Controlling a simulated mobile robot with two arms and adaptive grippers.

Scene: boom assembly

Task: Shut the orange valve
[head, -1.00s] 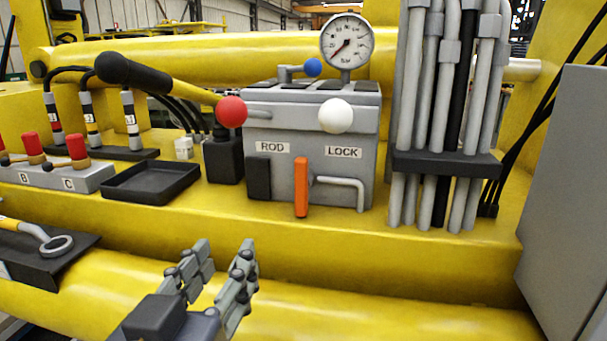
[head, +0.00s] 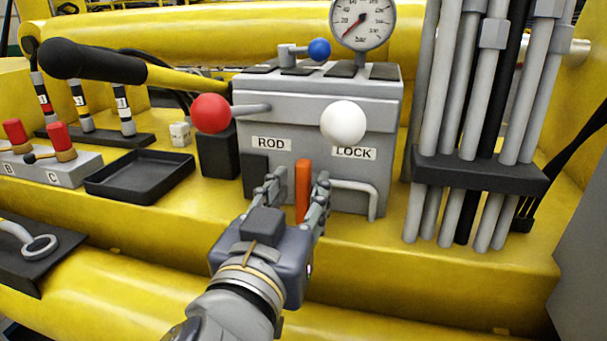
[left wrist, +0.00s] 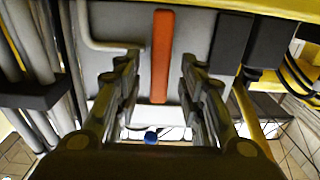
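The orange valve handle (head: 303,190) hangs upright on the front of the grey box (head: 300,130), below the ROD and LOCK labels. My left gripper (head: 296,192) is open, with one finger on each side of the handle in the head view. In the left wrist view the orange handle (left wrist: 161,57) shows between the two fingers (left wrist: 160,80), with a gap on both sides. Whether a finger touches it cannot be told. My right gripper is in neither view.
A bent grey pipe (head: 360,186) sits close right of the handle, and a black block (head: 255,176) left of it. A red knob (head: 211,113) and a white knob (head: 343,122) stick out above. Vertical grey tubes (head: 435,110) stand at right.

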